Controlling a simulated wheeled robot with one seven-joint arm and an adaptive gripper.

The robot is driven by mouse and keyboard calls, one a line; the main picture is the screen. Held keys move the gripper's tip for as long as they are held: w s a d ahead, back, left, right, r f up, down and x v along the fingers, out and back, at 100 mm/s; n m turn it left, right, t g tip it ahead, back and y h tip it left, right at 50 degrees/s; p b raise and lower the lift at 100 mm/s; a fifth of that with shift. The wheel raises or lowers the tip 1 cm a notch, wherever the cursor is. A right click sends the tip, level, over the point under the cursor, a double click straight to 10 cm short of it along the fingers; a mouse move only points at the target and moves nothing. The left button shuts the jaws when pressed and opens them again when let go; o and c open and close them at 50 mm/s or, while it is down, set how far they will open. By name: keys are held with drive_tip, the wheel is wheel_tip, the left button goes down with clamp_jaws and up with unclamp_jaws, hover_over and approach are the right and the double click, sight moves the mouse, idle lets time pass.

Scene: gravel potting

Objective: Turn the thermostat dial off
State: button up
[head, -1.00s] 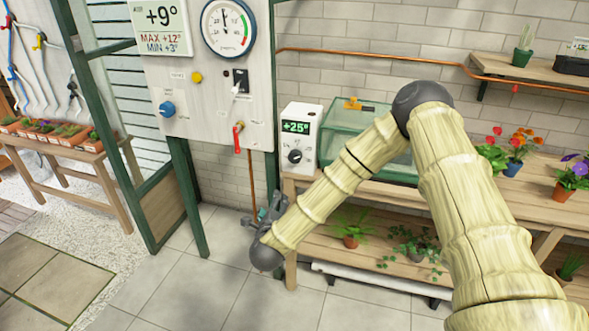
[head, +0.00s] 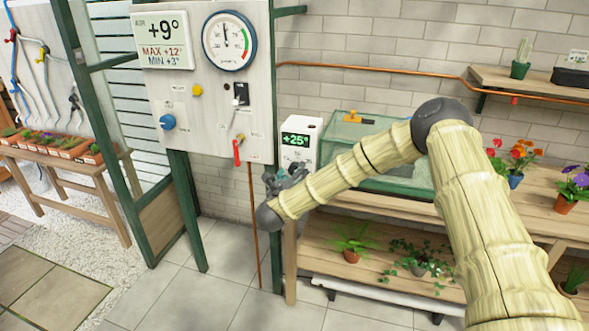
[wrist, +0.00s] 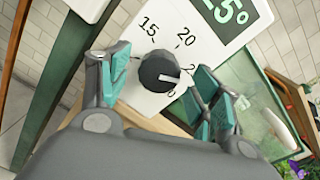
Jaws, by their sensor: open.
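The thermostat is a white box (head: 314,130) at the left end of the wooden bench, with a lit green "+25°" display (head: 296,140). Its black round dial (wrist: 159,72) shows in the wrist view, with a white pointer mark toward the lower right of the picture. The numbers 15 and 20 are printed around it; others are partly hidden. My gripper (head: 286,180) is in front of the box in the head view and hides the dial there. In the wrist view my open gripper (wrist: 158,84) has its teal-padded fingers on either side of the dial; contact cannot be told.
A control panel (head: 184,108) with a blue knob (head: 167,122), a gauge (head: 229,40) and a red-handled valve (head: 237,148) stands left of the thermostat. A green glass case (head: 400,172) is close on its right. Plants stand on the bench's lower shelf.

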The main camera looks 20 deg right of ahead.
drive_tip(key=shift+x, duration=1.3)
drive_tip(key=c, duration=1)
drive_tip(key=shift+c, duration=0.2)
